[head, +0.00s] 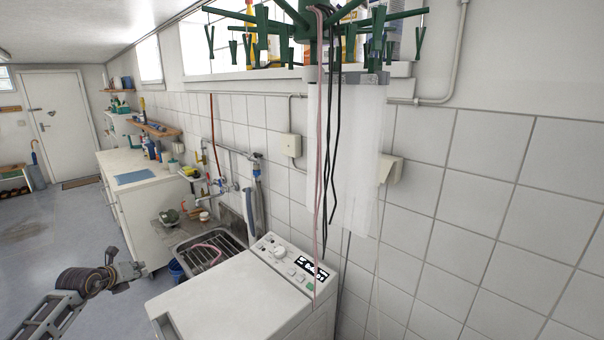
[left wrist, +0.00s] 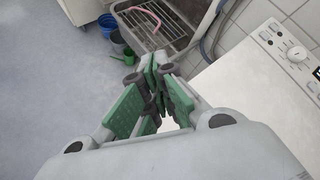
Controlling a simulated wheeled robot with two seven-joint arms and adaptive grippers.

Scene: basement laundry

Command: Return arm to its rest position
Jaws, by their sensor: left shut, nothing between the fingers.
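My left gripper (head: 130,272) is low at the left of the head view, in front of the white counter and left of the washing machine (head: 228,305). In the left wrist view, the left gripper (left wrist: 152,75) has its green-padded fingers together with nothing between them. It points toward the sink (left wrist: 165,25), and the washing machine top (left wrist: 235,85) is to its right. My right gripper does not show in either view.
A sink with a metal rack (head: 208,250) stands behind the washing machine. A white counter (head: 135,185) runs along the wall. Buckets (left wrist: 120,42) stand on the floor by the sink. A green clothes hanger (head: 320,25) hangs at the top. The floor at left is clear.

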